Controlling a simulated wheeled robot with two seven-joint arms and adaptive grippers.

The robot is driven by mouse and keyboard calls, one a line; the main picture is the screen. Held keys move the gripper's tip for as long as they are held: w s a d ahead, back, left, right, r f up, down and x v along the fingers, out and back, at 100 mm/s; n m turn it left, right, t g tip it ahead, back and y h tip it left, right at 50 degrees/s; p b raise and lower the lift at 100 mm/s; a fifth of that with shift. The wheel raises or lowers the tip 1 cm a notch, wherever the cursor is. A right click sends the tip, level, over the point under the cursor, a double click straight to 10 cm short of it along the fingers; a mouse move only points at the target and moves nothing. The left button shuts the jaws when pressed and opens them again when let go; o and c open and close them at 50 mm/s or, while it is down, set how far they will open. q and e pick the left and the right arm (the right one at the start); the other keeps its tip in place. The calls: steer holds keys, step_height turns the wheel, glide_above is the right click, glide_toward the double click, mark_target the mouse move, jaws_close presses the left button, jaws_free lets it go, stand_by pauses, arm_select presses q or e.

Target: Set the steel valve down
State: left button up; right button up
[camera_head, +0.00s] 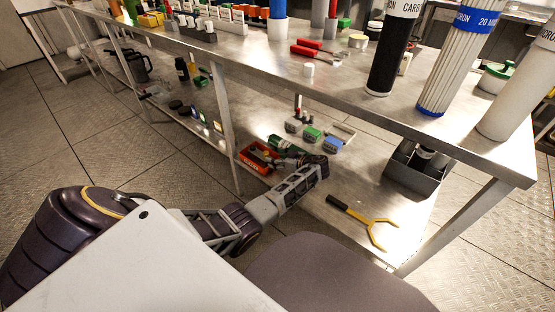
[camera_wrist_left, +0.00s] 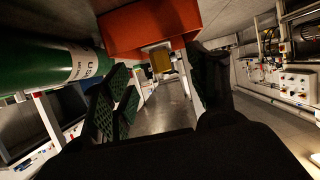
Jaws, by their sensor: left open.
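My left gripper (camera_head: 291,161) reaches over the lower shelf from the left, beside a red-orange bin (camera_head: 256,158). In the left wrist view the gripper (camera_wrist_left: 160,88) is open, with green-padded fingers spread and nothing clearly held between them. The red-orange bin (camera_wrist_left: 145,32) fills the top of that view, close ahead of the fingers. A small yellow block with a pale edge (camera_wrist_left: 160,60) shows beyond the gap between the fingers. I cannot make out the steel valve for certain in either view. My right gripper is not in view.
A green labelled cylinder (camera_wrist_left: 50,68) lies close left of the fingers; it also shows behind the gripper (camera_head: 284,144). Green and blue blocks (camera_head: 322,139), a yellow fork-ended tool (camera_head: 367,220) and a grey crate (camera_head: 414,177) are on the shelf. The steel benchtop (camera_head: 345,85) overhangs it.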

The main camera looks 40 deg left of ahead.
arm_select(q)
steer(key=shift+d+f, duration=0.1)
stand_by(0.3)
steer(key=shift+s+d+f+m, duration=0.2)
steer(key=shift+d+f+m, duration=0.1)
steer(key=shift+d+f, duration=0.05)
steer(key=s+d+f+m+t+h, duration=0.1)
steer(key=d, duration=0.1)
steer(key=s+d+f+m+t+h, duration=0.1)
steer(key=d+m+h, duration=0.1)
steer(key=d, duration=0.1)
steer(key=s+d+f+m+t+h, duration=0.1)
steer(key=d+h, duration=0.1)
steer(key=shift+d+f+m, duration=0.25)
steer(key=shift+d+m, duration=0.15)
steer(key=s+d+r+m+t+h, duration=0.25)
steer(key=s+d+m+h, duration=0.3)
steer(key=d, duration=0.45)
steer(key=s+d+f+m+h, duration=0.2)
steer(key=s+d+m+h, duration=0.2)
steer(key=s+d, duration=0.3)
steer(key=s+d+f+m+h, duration=0.2)
steer(key=s+d, duration=0.5)
steer(key=s, duration=0.8)
steer(key=shift+s+f+m+h, duration=0.15)
steer(key=shift+f+m+h, duration=0.05)
steer(key=shift+m+h, duration=0.7)
